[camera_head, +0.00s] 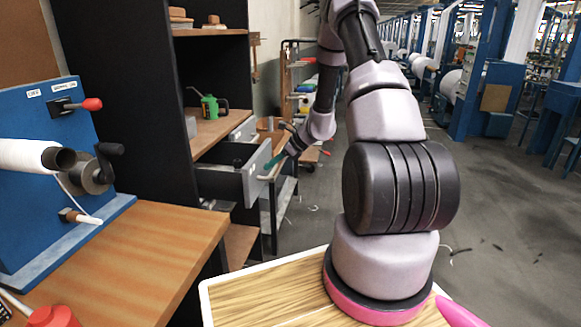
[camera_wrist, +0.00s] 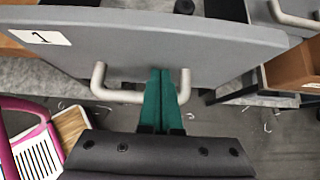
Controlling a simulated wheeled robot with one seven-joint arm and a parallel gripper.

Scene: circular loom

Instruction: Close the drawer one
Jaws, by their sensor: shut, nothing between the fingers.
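Drawer one, a grey drawer (camera_head: 256,176), is pulled out of the black shelving in the head view. Its front panel (camera_wrist: 215,45) carries a white label with a "1" (camera_wrist: 39,37) in the wrist view. A pale bar handle (camera_wrist: 118,96) is fixed on that front. My gripper (camera_wrist: 161,74) has green fingers, held together and empty. The fingers overlap the middle of the handle in the picture and point at the drawer front; whether they touch it I cannot tell. In the head view my gripper (camera_head: 277,160) is beside the drawer front.
Another drawer (camera_head: 243,130) with its own handle (camera_wrist: 290,14) is near drawer one. A wooden box (camera_wrist: 293,68) is at the right in the wrist view. A green oil can (camera_head: 209,106) stands on the shelf. A workbench (camera_head: 150,250) is at front left. Floor at right is open.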

